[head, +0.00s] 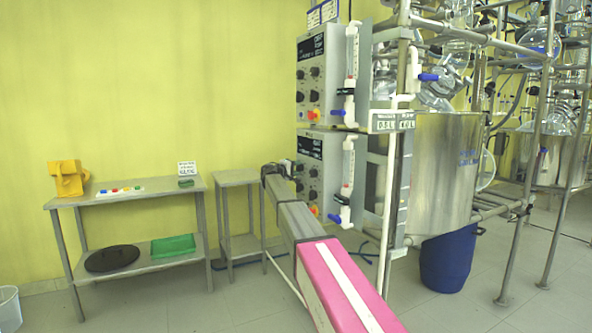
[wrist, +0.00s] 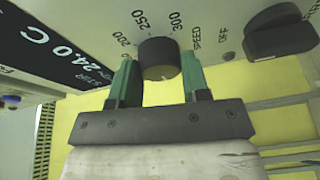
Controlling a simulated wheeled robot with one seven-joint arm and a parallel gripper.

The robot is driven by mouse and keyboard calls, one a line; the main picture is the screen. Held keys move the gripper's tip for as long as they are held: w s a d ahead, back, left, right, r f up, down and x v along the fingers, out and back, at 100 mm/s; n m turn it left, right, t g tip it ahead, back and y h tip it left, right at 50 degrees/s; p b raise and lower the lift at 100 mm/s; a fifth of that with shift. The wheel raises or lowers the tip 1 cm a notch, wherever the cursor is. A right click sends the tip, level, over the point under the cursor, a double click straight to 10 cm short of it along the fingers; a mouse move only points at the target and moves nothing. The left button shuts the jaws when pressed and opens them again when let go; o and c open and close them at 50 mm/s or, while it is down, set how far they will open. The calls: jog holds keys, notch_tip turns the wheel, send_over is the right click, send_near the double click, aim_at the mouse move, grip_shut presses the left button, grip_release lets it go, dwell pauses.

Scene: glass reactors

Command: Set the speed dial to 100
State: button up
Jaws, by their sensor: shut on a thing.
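The speed dial (wrist: 158,60) is a round black knob on a pale control panel (wrist: 222,15) in the wrist view. The marks 200, 250 and 300 and the word SPEED show around it; no 100 mark is visible. My gripper (wrist: 157,66) has its two green fingers on either side of the knob and is shut on it. In the head view my gripper (head: 284,168) is at the lower control panel (head: 311,150), and my arm hides part of the knobs.
A second black knob (wrist: 280,36) sits right of the dial, near OFF. A display (wrist: 45,42) reading 24.0 C is at left. In the head view, an upper control panel (head: 311,72) is above, a glass reactor frame at right, and a table (head: 130,193) at left.

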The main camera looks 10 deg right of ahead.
jog(key=m, duration=0.2)
jog(key=m+h, duration=0.1)
jog(key=m, duration=0.1)
jog(key=shift+f+m, duration=0.2)
jog(key=shift+m, duration=0.1)
jog(key=shift+f+m+h, duration=0.1)
jog(key=shift+m+h, duration=0.45)
jog(key=shift+m, duration=0.9)
jog(key=shift+m+h, duration=0.55)
jog(key=shift+m, duration=0.9)
jog(key=o, duration=0.9)
jog(key=shift+a, duration=0.1)
jog(key=v, duration=1)
jog(key=shift+s+a+f, duration=0.1)
jog(key=shift+a, duration=0.2)
